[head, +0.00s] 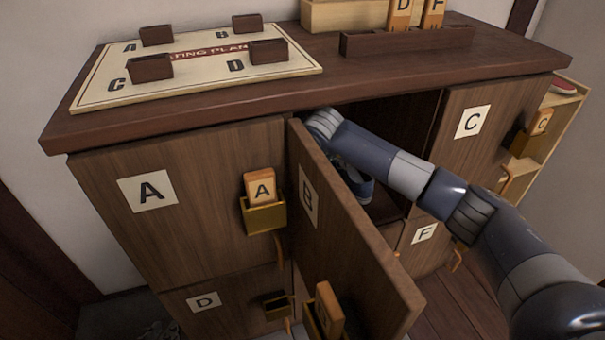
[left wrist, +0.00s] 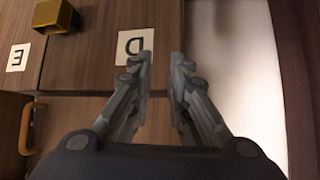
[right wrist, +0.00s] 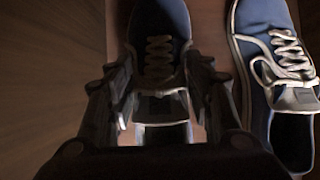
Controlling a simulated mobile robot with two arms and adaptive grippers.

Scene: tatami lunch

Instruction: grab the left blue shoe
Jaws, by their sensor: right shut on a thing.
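In the right wrist view the left blue shoe (right wrist: 158,22) has white laces and lies between the fingers of my right gripper (right wrist: 162,100), which is shut on it. The other blue shoe (right wrist: 262,65) lies just right of it. In the head view my right arm reaches into the open compartment behind door B, and a blue shoe (head: 362,188) partly shows under the arm. The right fingers are hidden there. My left gripper (left wrist: 163,62) is open and empty in the left wrist view, with a panel marked D (left wrist: 134,46) beyond it.
Door B (head: 340,225) stands open toward me, close to my right arm's left side. Closed doors A (head: 110,190) and C (head: 480,150) flank it. A seating plan board (head: 195,92) lies on the cabinet top (head: 400,62). A side shelf (head: 560,110) stands at the right.

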